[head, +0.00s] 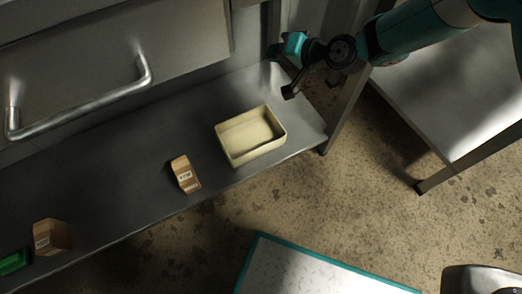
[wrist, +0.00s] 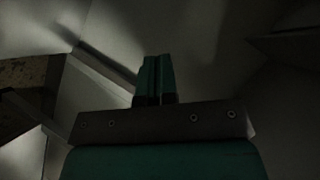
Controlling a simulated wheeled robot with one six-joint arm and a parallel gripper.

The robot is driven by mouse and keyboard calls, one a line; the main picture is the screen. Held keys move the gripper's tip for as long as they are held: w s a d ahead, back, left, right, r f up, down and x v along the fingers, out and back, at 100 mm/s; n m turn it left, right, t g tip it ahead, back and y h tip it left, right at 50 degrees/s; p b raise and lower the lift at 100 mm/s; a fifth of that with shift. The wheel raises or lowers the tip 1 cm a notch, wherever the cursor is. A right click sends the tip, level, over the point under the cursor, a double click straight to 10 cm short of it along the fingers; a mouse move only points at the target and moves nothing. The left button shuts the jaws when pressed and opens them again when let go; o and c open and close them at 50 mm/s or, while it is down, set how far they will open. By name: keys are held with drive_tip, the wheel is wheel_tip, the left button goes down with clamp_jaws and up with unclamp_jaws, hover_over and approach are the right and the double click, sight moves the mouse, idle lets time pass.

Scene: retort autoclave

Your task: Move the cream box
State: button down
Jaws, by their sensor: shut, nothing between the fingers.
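The cream box (head: 233,157), an open-topped rectangular tray, sits on the dark metal shelf (head: 120,187) near the shelf's right end in the head view. It looks empty. My gripper (head: 292,44) is above and to the right of the box, apart from it, close to the upright at the shelf's right end. In the wrist view my gripper's fingers (wrist: 154,78) are together with nothing between them. The cream box does not show in the wrist view.
A small labelled brown carton (head: 185,174) stands left of the cream box. Another carton (head: 52,237) and a green item (head: 14,262) lie farther left. A bar handle (head: 80,100) juts out above the shelf. A grey table (head: 460,95) stands at right.

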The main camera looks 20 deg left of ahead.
drive_tip(key=s+a+f+m+t+y+p, duration=0.1)
drive_tip(key=s+a+f+m, duration=0.15)
drive_tip(key=f, duration=0.75)
drive_tip(key=m+t+p, duration=0.2)
drive_tip(key=m+t, duration=0.5)
drive_tip(key=m, duration=0.2)
approach(257, 151)
drive_tip(key=b+x, duration=0.2)
drive_tip(key=b, duration=0.3)
drive_tip(key=f+b+x, duration=0.1)
drive_tip(key=b+x, duration=0.2)
drive_tip(key=b, duration=0.3)
drive_tip(key=shift+w+a+b, duration=0.1)
drive_tip(key=shift+a+b, duration=0.15)
drive_tip(key=shift+b, duration=0.05)
drive_tip(key=b+x, duration=0.1)
drive_tip(key=b, duration=0.1)
drive_tip(key=shift+w+a+r+b, duration=0.1)
drive_tip(key=shift+w+a+b, duration=0.1)
drive_tip(key=shift+b, duration=0.15)
drive_tip(key=shift+w+a+r+b, duration=0.1)
drive_tip(key=shift+w+r+b, duration=0.05)
drive_tip(key=shift+r+b, duration=0.15)
